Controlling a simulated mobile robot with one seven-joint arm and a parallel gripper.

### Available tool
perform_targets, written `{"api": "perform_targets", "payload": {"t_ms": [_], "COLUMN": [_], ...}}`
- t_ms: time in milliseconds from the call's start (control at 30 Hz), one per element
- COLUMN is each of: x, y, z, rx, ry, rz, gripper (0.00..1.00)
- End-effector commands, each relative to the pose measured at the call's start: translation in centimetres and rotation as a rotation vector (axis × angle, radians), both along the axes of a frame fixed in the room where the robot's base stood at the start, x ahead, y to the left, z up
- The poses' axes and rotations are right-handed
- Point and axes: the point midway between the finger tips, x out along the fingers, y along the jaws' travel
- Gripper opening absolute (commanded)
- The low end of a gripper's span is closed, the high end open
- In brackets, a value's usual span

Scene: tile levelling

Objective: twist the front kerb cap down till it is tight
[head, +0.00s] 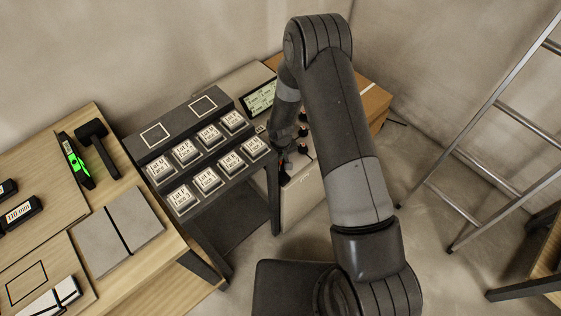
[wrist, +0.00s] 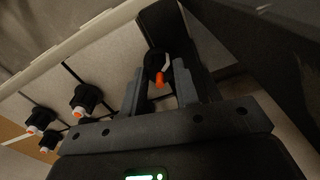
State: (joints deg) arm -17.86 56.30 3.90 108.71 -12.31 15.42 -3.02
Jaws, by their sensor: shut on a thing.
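My gripper (wrist: 158,80) has its two fingers on either side of a black cap (wrist: 152,62) with an orange tip and a white part, in the wrist view. The fingers are shut on this cap, which stands at a dark strip by the edge of the pale tiles (wrist: 110,55). I cannot tell from these frames how tight it is. In the head view my gripper (head: 284,150) is low over the tile bench, partly hidden by my arm. Other black caps with orange tips stand along the tile joints, one of them nearest (wrist: 86,99).
A dark rack of labelled square blocks (head: 207,181) stands left of the tile bench, with a small lit display (head: 260,98) behind. A wooden table (head: 188,262) holds a black mallet (head: 92,133) and a green level (head: 75,160). A ladder (head: 497,105) leans at the right.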

Motion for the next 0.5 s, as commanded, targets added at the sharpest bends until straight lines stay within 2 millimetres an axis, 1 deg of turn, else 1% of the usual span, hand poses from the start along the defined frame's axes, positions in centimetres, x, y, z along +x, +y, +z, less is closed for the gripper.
{"api": "perform_targets", "payload": {"t_ms": [267,300,500], "x": [0.1,0.11,0.07], "y": [0.07,0.07,0.05], "z": [0.04,0.04,0.02], "rx": [0.002,0.002,0.001], "ry": [-0.002,-0.002,-0.002], "rz": [0.001,0.001,0.001], "gripper": [0.05,0.3,0.46]}}
